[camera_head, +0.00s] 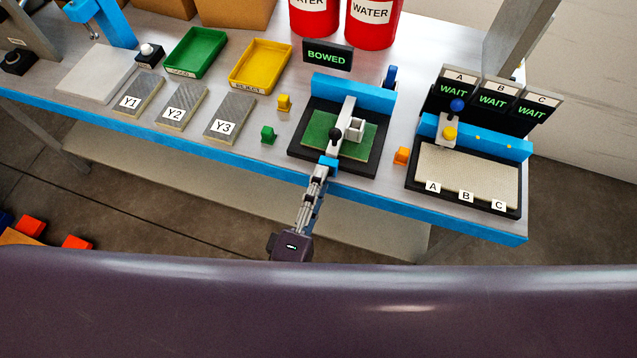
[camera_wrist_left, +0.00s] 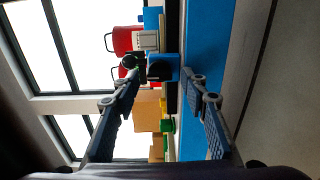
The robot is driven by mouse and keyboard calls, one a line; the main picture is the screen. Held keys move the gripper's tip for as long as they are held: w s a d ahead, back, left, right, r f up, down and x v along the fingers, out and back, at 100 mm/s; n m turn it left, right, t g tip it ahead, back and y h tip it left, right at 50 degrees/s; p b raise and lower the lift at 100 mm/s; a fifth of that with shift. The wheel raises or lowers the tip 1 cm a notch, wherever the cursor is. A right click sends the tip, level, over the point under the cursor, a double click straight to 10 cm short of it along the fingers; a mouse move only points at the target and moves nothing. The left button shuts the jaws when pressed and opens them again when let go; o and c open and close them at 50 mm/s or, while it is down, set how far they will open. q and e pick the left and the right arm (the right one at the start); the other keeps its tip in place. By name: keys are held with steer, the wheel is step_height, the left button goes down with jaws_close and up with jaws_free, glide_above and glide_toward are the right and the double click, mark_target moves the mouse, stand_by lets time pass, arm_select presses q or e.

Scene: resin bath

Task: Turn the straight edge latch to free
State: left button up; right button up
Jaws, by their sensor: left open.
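The straight edge (camera_head: 344,120) is a pale bar across a green plate (camera_head: 318,127) in the black-based fixture under a sign reading BOWED. A black knob (camera_head: 335,134) sits near its front end, and a blue block (camera_head: 328,163) is at the fixture's front. A blue-topped lever (camera_head: 390,75) stands at the back right; I cannot tell which part is the latch. My left gripper (camera_head: 322,172) is just in front of the blue block.
To the right is a fixture (camera_head: 412,198) with several WAIT signs. Grey plates Y1 to Y3 (camera_head: 228,118), a green tray (camera_head: 195,52) and a yellow tray (camera_head: 260,66) lie to the left. Small green (camera_head: 268,134) and orange (camera_head: 401,156) blocks flank the middle fixture. Red water buckets (camera_head: 371,25) stand behind.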

arm_select(q)
steer(key=shift+s, duration=0.1)
steer(key=v, duration=1.2)
steer(key=a+f+m+g, duration=0.2)
steer(key=f+m+g, duration=0.15)
steer(key=f, duration=0.75)
steer(key=s+a+f+m+g, duration=0.15)
steer(key=f+m, duration=0.35)
steer(key=f, duration=0.6)
steer(key=a+f+m+g, duration=0.3)
steer(key=f+m, duration=0.1)
steer(key=f, duration=0.6)
steer(key=s+a+f+m+g+y, duration=0.2)
steer(key=s+a+f+g, duration=0.2)
steer(key=s+a+f, duration=0.2)
steer(key=s+a+f+m+g+y, duration=0.3)
steer(key=s+a+f, duration=0.3)
steer(key=s+f, duration=0.5)
steer(key=shift+a+f+g, duration=0.25)
steer(key=shift+f+g, duration=0.25)
steer(key=shift+g, duration=0.2)
